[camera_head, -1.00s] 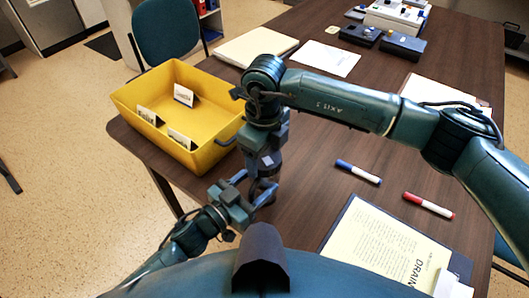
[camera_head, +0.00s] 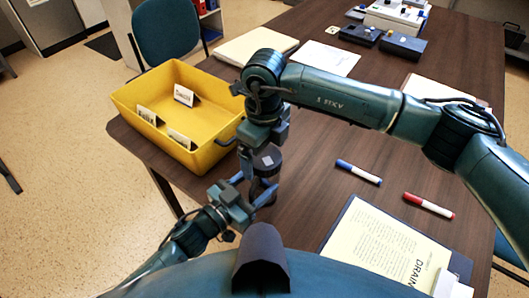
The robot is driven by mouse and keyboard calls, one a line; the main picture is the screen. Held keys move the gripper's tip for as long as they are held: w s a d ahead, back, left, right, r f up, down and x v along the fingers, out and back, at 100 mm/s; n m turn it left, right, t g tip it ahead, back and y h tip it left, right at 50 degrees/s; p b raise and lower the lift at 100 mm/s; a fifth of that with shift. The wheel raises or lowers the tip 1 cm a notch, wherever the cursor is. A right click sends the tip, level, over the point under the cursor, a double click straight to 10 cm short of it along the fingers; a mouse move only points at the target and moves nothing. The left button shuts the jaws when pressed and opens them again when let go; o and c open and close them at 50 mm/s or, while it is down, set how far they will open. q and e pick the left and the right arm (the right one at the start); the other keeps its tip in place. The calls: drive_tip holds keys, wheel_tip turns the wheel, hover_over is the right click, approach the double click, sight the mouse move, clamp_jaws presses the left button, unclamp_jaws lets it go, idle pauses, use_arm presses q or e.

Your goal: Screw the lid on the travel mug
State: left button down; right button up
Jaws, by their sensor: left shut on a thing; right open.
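The travel mug (camera_head: 262,186) is a dark upright cylinder near the table's left front edge, partly hidden by my grippers. My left gripper (camera_head: 252,188) is shut on its body from the left front. The dark round lid (camera_head: 267,157), with a small pale square on top, sits over the mug's mouth. I cannot tell how tightly it is seated. My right gripper (camera_head: 263,146) is open above and around the lid, one blue finger showing at its left side.
A yellow bin (camera_head: 225,146) with small cards stands left of the mug. A blue marker (camera_head: 358,171), a red marker (camera_head: 428,206) and a clipboard (camera_head: 385,245) lie to the right. Papers and dark boxes (camera_head: 403,46) are farther back. Bare tabletop (camera_head: 315,150) lies right of the mug.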

wheel_tip(320, 180, up, 11)
idle(0.3)
use_arm(q)
drive_tip(key=shift+c, duration=1.8)
unclamp_jaws()
drive_tip(key=v, duration=1.3)
drive_tip(key=shift+b, duration=0.45)
use_arm(e)
drive_tip(key=shift+f, duration=0.4)
